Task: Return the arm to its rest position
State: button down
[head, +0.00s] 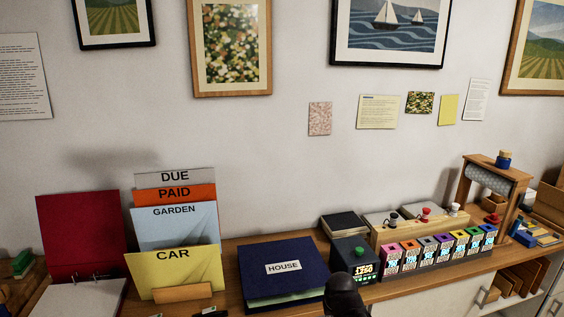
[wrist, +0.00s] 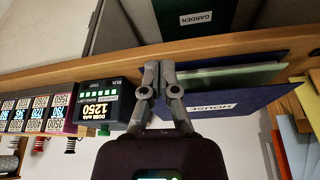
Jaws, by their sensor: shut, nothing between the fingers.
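My gripper (wrist: 159,72) shows in the wrist view with its two grey fingers together and nothing between them. It is in front of the shelf edge, between the dark counter box and the blue HOUSE binder (wrist: 225,105). In the head view a dark rounded part of my arm (head: 343,293) shows at the bottom, just right of the HOUSE binder (head: 283,271); the fingers cannot be made out there. The binder lies closed on the shelf.
The wooden shelf (head: 226,262) holds a dark display box (head: 352,258), several coloured number boxes (head: 411,256), upright folders (head: 172,266), an open red binder (head: 80,235) and a wooden roll stand (head: 467,187). A GARDEN-labelled dark binder (wrist: 190,20) shows below the shelf.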

jog(key=s+d+f+g, duration=0.1)
jog(key=s+d+g, duration=0.2)
jog(key=s, duration=0.3)
jog(key=shift+s+m+g, duration=0.3)
jog(key=shift+g, duration=0.1)
